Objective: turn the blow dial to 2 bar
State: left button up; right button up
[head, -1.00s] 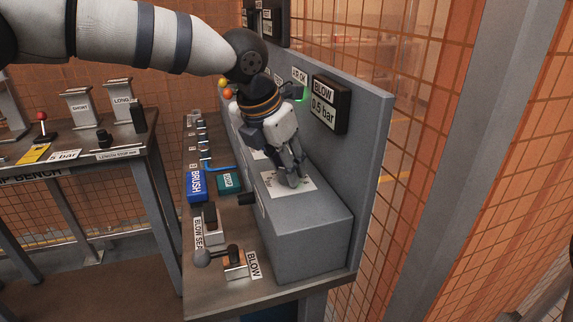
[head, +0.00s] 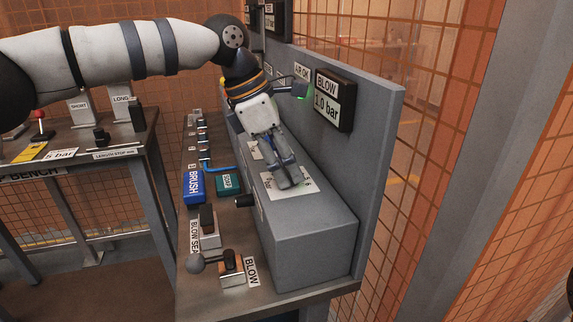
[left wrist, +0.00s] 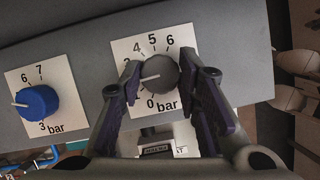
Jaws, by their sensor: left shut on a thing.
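The blow dial is a dark grey round knob (left wrist: 160,72) on a white scale plate marked 0 to 6 bar. Its pale pointer line points left, slightly downward, between the 0 and the partly hidden 3. My left gripper (left wrist: 158,84) has its fingers on both sides of the knob, shut on it. In the head view the left gripper (head: 288,180) reaches down onto the white plate (head: 284,193) on the grey box and hides the knob. The BLOW display (head: 334,101) on the upright panel reads 1.0 bar. My right gripper is not in view.
A blue dial (left wrist: 38,103) with its own bar scale is beside the blow dial. A BLOW lever (head: 215,262), a blue BRUSH block (head: 194,187) and a teal block (head: 229,184) are on the bench left of the box. The grey panel (head: 375,150) stands close behind the gripper.

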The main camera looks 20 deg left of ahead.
pick_arm(q)
jog(key=shift+m, duration=0.3)
jog(key=o, duration=1.1)
jog(key=shift+o, duration=0.2)
jog(key=v, duration=1.2)
jog(key=shift+w, duration=0.1)
